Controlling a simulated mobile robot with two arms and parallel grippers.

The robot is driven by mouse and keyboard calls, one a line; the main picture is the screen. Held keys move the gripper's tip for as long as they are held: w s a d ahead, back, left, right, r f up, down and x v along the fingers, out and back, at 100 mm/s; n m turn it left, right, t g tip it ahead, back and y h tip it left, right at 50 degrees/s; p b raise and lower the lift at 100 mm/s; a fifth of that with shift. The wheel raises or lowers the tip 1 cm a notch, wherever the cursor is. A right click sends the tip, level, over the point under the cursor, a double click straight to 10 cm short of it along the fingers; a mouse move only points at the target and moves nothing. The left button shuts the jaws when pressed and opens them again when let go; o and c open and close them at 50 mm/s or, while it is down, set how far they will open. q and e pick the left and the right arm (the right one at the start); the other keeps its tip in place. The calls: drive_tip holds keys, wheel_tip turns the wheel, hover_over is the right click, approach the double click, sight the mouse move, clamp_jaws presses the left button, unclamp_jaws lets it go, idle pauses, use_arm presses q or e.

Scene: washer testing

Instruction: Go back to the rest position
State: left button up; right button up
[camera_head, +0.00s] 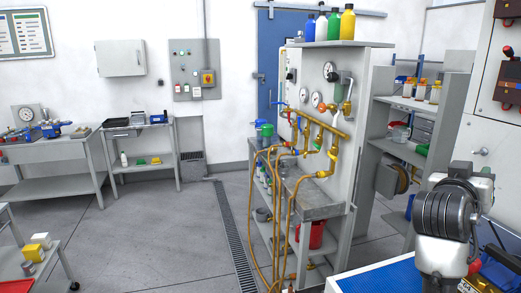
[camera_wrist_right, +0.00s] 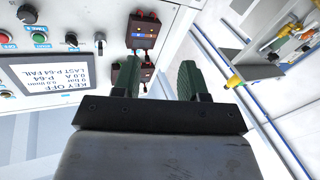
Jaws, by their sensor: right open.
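My right arm (camera_head: 445,220) is raised at the right edge of the head view, above the blue mat; its fingers cannot be made out there. In the right wrist view, my right gripper (camera_wrist_right: 158,80) has its two green fingers spread wide apart with nothing between them. Beyond the fingers is a grey panel with a display (camera_wrist_right: 68,77) reading "KEY OFF" and "LAST P-64 FAIL". Two dark red boxes (camera_wrist_right: 143,32) are mounted beside the display. My left gripper is not in view.
A test stand (camera_head: 325,200) with brass pipes and gauges stands in the middle. A shelf unit (camera_head: 405,150) is behind it to the right. A blue mat (camera_head: 385,278) lies at the lower right. Workbenches (camera_head: 60,150) line the left wall. Open floor (camera_head: 150,235) lies left of the stand.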

drive_tip(key=s+a+f+n+g+y, duration=0.1)
drive_tip(key=s+a+f+n+y, duration=0.15)
drive_tip(key=f, duration=0.65)
drive_tip(key=s+a+f+n+y, duration=0.2)
drive_tip(key=s+a+f+y, duration=0.15)
drive_tip(key=f, duration=0.65)
drive_tip(key=s+a+f+n+g+y, duration=0.1)
drive_tip(key=s+a+f+n+y, duration=0.15)
drive_tip(key=f, duration=0.65)
drive_tip(key=s+a+f+n+g+y, duration=0.1)
drive_tip(key=s+a+f+g+y, duration=0.15)
drive_tip(key=s+f, duration=0.35)
drive_tip(key=s+a+f+n+g+y, duration=0.1)
drive_tip(key=s+a+f+g+y, duration=0.2)
drive_tip(key=s, duration=0.5)
drive_tip(key=s+a+f+g+y, duration=0.1)
drive_tip(key=s+a+f, duration=0.4)
drive_tip(key=s, duration=0.2)
wheel_tip(320, 180, down, 25)
drive_tip(key=g, duration=0.1)
drive_tip(key=s+d+f+g, duration=0.1)
drive_tip(key=s+d+f, duration=0.2)
drive_tip(key=s+f, duration=1.3)
drive_tip(key=shift+s+f+n+b, duration=0.3)
drive_tip(key=shift+s+n, duration=0.1)
